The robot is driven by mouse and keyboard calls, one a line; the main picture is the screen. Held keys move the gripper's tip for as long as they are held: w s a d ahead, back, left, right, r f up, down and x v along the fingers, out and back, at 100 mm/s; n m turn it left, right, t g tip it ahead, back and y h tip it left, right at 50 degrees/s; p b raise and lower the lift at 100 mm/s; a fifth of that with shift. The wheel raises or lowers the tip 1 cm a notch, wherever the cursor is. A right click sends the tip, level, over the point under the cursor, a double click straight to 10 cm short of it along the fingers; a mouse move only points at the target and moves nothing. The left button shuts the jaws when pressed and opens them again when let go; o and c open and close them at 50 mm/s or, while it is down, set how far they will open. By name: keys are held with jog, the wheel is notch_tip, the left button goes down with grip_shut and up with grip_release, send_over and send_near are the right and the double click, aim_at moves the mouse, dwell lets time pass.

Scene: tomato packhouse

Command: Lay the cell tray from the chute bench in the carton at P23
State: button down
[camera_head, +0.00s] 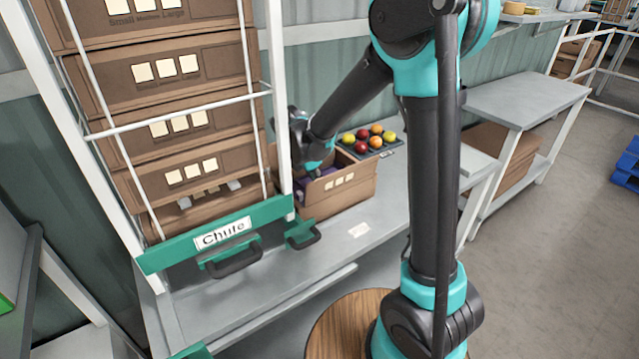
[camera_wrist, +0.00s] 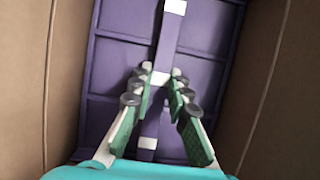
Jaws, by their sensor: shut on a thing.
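A purple cell tray (camera_wrist: 105,60) lies inside an open brown carton, with its centre bar (camera_wrist: 168,40) and white bands towards me in the wrist view. My gripper (camera_wrist: 160,78) is shut on the bar, with a finger on each side. The carton (camera_head: 345,194) stands on the grey bench in the head view; its walls (camera_wrist: 268,70) flank the tray in the wrist view. A sliver of the purple tray (camera_head: 316,187) shows over the carton's edge. I cannot tell whether the tray touches the carton's floor. No P23 sign is readable.
A dark tray (camera_head: 352,150) of red, orange and yellow tomatoes sits behind the carton. The chute rack (camera_head: 225,233) with stacked cartons and a green sign stands close on the left. The bench (camera_head: 395,210) is mostly clear in front and right, with a small label.

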jog(key=shift+f, duration=0.5)
jog(key=c, duration=1.4)
grip_release()
jog(key=c, duration=0.3)
jog(key=shift+r, duration=0.1)
jog(key=shift+r, duration=4.1)
